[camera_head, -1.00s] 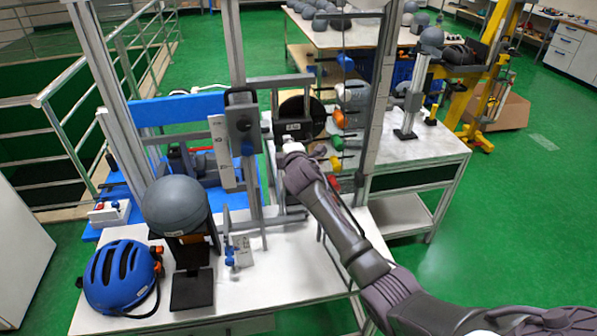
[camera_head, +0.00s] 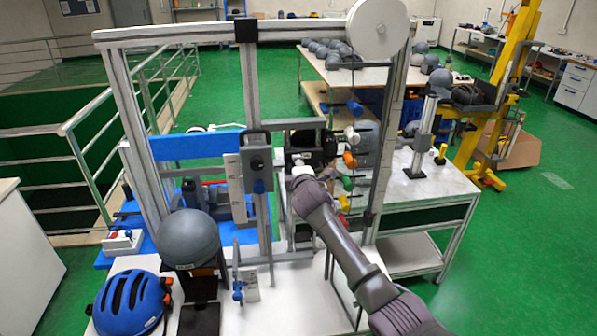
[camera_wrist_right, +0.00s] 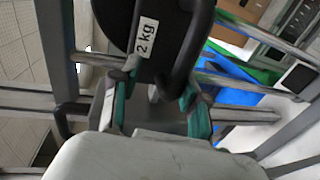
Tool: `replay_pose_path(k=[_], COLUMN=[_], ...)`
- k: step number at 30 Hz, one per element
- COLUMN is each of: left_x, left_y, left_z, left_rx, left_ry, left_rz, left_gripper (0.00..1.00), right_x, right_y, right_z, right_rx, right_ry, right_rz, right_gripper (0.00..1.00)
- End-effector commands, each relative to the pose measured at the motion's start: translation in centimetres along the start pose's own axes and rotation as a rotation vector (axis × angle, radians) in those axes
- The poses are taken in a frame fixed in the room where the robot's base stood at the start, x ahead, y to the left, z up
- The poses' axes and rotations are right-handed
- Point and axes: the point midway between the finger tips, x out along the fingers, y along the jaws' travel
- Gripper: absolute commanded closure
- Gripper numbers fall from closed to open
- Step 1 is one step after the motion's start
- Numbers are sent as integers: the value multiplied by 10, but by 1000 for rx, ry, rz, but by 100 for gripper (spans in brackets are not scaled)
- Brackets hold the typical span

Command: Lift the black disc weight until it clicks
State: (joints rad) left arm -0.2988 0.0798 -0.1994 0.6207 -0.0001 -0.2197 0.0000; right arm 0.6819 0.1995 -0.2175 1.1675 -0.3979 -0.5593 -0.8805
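The black disc weight (camera_head: 316,143) is on the drop tower, beside the tower's grey carriage (camera_head: 257,160). In the right wrist view the disc (camera_wrist_right: 120,22) fills the top and carries a white "2 kg" label. My right gripper (camera_head: 301,172) reaches in from the lower right, at the near side of the disc. The exact contact is partly hidden. My left gripper is not in view.
A grey headform (camera_head: 188,238) and a blue helmet (camera_head: 132,303) stand at the tower's front left. Coloured knobs (camera_head: 350,160) lie just right of the disc. A white pulley wheel (camera_head: 377,27) tops the right post. Metal uprights stand close around my right arm.

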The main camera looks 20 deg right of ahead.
Motion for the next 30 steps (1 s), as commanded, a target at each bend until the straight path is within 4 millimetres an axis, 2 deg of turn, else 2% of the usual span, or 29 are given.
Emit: replay_pose_path(k=[11,16,20,30], left_x=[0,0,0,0], left_y=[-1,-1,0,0], left_z=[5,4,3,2], left_rx=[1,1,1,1], left_ry=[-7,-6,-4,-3], left_rz=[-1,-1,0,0], left_gripper=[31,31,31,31], right_x=[0,-10,-28,-93], right_y=[-2,-2,-3,-3], right_z=[-1,-1,0,-1], right_rx=[2,1,-1,1], right_ry=[2,1,1,3], right_rz=[-3,-2,-3,-4], right_gripper=[59,59,59,59])
